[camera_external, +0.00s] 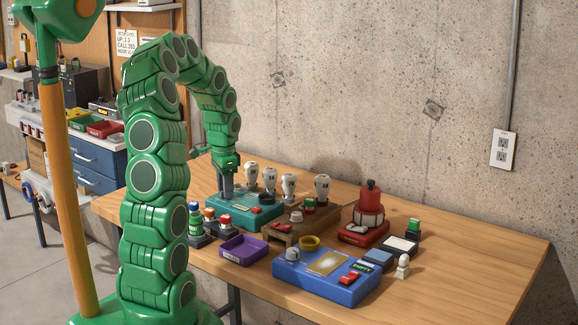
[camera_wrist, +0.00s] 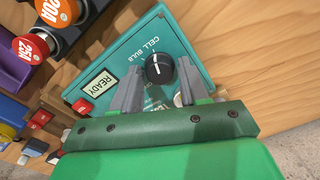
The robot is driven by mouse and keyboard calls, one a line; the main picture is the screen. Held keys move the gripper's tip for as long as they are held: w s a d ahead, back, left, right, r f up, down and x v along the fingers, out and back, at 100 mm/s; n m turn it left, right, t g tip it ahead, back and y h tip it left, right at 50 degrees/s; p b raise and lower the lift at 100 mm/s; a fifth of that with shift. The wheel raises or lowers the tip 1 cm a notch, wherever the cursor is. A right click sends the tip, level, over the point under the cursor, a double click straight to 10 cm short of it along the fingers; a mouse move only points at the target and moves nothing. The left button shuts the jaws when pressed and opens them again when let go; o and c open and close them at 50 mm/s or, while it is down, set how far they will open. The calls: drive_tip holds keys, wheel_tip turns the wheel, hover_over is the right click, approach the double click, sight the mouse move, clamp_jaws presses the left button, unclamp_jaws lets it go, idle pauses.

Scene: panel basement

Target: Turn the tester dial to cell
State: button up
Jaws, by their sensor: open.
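The teal tester (camera_external: 255,213) stands at the table's left back, and it also fills the middle of the wrist view (camera_wrist: 190,55). Its black round dial (camera_wrist: 159,69) has a short pale mark, beside printed CELL and BULB labels (camera_wrist: 138,53). I cannot tell which label the mark points to. A small screen (camera_wrist: 101,89) on the tester reads READY. My gripper (camera_external: 226,195) points down over the tester. In the wrist view my gripper (camera_wrist: 158,68) is open, with one finger on each side of the dial. Whether the fingers touch it is unclear.
Fuse-like bulbs (camera_external: 270,178) stand behind the tester. A purple tray (camera_external: 243,250), a blue device (camera_external: 330,278) and a wooden stand (camera_external: 290,228) are close in front. A red device (camera_external: 368,215) is farther right. The table's right end is clear.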

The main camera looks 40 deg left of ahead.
drive_tip(key=shift+r, duration=0.1)
wheel_tip(320, 180, up, 8)
drive_tip(key=shift+f, duration=0.15)
idle(0.4)
